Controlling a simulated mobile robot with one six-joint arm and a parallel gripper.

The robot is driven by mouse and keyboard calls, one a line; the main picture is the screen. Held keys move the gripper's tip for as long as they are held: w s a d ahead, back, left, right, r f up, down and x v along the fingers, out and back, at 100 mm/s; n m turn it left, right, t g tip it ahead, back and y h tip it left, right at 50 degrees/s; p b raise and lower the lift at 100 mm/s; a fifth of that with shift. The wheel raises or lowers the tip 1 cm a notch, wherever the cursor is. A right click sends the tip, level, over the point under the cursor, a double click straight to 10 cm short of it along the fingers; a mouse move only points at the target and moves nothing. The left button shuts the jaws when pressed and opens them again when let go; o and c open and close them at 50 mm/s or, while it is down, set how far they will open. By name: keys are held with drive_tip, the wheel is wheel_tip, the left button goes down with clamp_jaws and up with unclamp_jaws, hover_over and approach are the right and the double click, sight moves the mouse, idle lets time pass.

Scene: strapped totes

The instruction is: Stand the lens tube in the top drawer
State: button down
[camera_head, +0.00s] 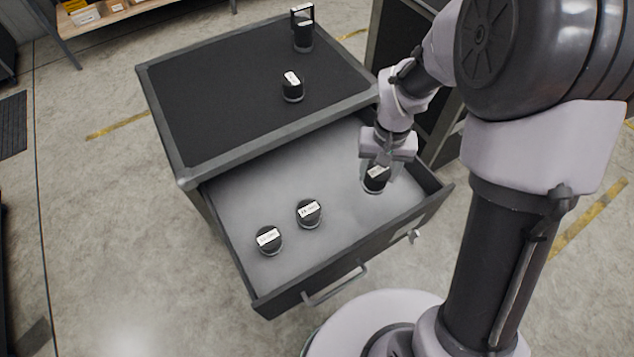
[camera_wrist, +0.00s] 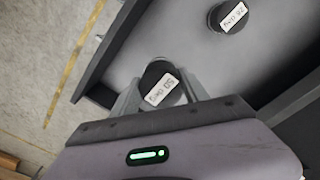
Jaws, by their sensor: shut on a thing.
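My gripper (camera_head: 378,174) is inside the open top drawer (camera_head: 345,258), near its right end. It is shut on a dark round tube with a white label (camera_head: 376,179), which I take to be the lens tube. In the wrist view the tube (camera_wrist: 153,73) sits between the two fingers, its labelled top facing the camera. The tube looks upright and low, at or just above the drawer floor; I cannot tell if it touches. The fingers hide part of its sides.
Two similar labelled black pieces (camera_head: 309,213) (camera_head: 269,240) stand in the drawer to the left. The cabinet top (camera_head: 215,100) carries a short black piece (camera_head: 292,88) and a taller one with a loop (camera_head: 302,32). The drawer's back left floor is clear.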

drive_tip(key=a+r+p, duration=0.3)
drive_tip(key=a+p, duration=0.2)
drive_tip(key=a, duration=0.4)
wheel_tip(320, 180, down, 8)
drive_tip(key=b, duration=0.5)
drive_tip(key=w+d+f+b, duration=0.1)
drive_tip(key=w+d, duration=0.1)
drive_tip(key=d, duration=0.2)
drive_tip(key=w+d+f+b, duration=0.1)
drive_tip(key=w+d+f, duration=0.1)
drive_tip(key=w+d, duration=0.1)
drive_tip(key=w+d+f+b, duration=0.2)
drive_tip(key=w+d, duration=0.1)
drive_tip(key=d, duration=0.3)
drive_tip(key=shift+w+f, duration=0.1)
drive_tip(key=shift+w, duration=0.15)
drive_tip(key=shift+r, duration=0.2)
drive_tip(key=shift+f, duration=0.15)
drive_tip(key=c, duration=0.6)
unclamp_jaws()
drive_tip(key=shift+o, duration=0.2)
